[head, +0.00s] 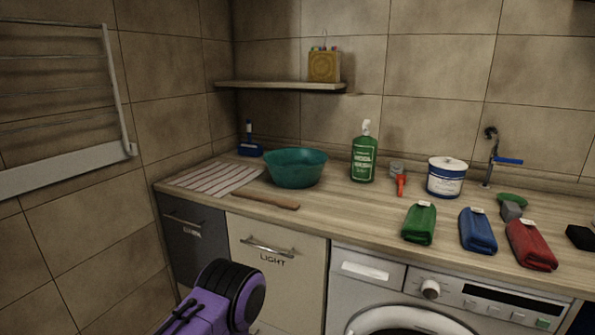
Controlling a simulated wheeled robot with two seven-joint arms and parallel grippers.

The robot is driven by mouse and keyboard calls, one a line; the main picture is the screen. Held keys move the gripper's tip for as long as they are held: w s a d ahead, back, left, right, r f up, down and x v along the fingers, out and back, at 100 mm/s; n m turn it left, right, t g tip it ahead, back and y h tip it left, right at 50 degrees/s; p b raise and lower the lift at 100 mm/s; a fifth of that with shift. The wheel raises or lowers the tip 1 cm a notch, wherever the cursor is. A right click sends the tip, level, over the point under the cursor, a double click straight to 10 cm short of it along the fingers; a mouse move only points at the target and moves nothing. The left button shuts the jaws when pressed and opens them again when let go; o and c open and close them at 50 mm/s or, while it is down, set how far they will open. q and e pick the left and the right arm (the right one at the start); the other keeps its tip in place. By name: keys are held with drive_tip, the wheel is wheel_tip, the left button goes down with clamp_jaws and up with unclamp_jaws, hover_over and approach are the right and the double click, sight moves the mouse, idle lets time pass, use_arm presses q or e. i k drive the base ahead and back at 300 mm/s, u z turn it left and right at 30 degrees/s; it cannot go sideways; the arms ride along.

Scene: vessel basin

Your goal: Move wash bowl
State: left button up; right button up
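A teal wash bowl (295,169) stands upright on the wooden countertop (345,205), just right of a striped mat. My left arm shows as a purple and black link at the bottom of the head view, in front of the cabinets and well below the bowl. Its gripper is outside the picture. My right gripper is not in view either. Nothing touches the bowl from my side.
Right are a green bottle (363,160), white tub (446,179), tap (489,160) and folded green (419,223), blue (477,231) and red (531,244) cloths. A shelf (285,86) hangs above.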

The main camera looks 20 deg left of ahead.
sight(296, 168)
drive_tip(key=u, duration=0.15)
drive_tip(key=i, duration=0.6)
drive_tip(key=u, duration=1.5)
